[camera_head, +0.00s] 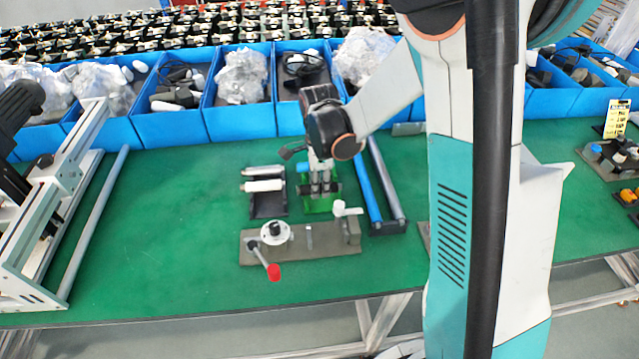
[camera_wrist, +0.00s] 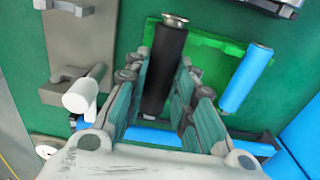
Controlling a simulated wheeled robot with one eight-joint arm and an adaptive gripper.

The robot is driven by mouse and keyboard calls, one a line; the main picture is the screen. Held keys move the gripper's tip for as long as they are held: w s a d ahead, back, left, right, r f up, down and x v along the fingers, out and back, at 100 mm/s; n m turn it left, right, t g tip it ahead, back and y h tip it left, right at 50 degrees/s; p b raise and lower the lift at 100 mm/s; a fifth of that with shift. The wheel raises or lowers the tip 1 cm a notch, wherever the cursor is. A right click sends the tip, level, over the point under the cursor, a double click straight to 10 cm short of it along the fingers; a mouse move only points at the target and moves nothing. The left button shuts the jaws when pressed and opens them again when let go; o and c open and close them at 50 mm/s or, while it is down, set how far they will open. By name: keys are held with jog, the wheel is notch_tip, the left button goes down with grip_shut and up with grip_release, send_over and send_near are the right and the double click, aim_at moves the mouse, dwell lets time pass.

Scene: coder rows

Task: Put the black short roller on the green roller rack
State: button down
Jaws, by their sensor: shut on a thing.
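The black short roller (camera_wrist: 165,70) has a metal end and lies between the fingers of my gripper (camera_wrist: 162,82) in the wrist view. The gripper is shut on it. The green roller rack (camera_wrist: 207,48) shows behind the roller, with a short blue roller (camera_wrist: 245,78) at its right side. In the head view my gripper (camera_head: 320,188) is over the green rack (camera_head: 318,208), and the fingers hide much of the black roller. I cannot tell whether the roller touches the rack.
A black rack (camera_head: 268,208) with silver and white rollers stands to the left. A rack with long blue and grey rollers (camera_head: 386,185) stands close on the right. A grey fixture with a red-handled crank (camera_head: 272,270) lies in front. Blue bins (camera_head: 245,122) line the back.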

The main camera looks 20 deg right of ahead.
jog(key=shift+f, duration=0.1)
jog(key=shift+f+b, duration=0.7)
jog(key=shift+f, duration=0.15)
jog(key=shift+f+b, duration=0.2)
jog(key=shift+b, duration=0.2)
dwell(0.3)
jog(key=shift+f+b, duration=0.4)
jog(key=shift+f, duration=0.05)
jog(key=shift+f, duration=0.1)
dwell(0.4)
jog(key=c, duration=1.3)
grip_release()
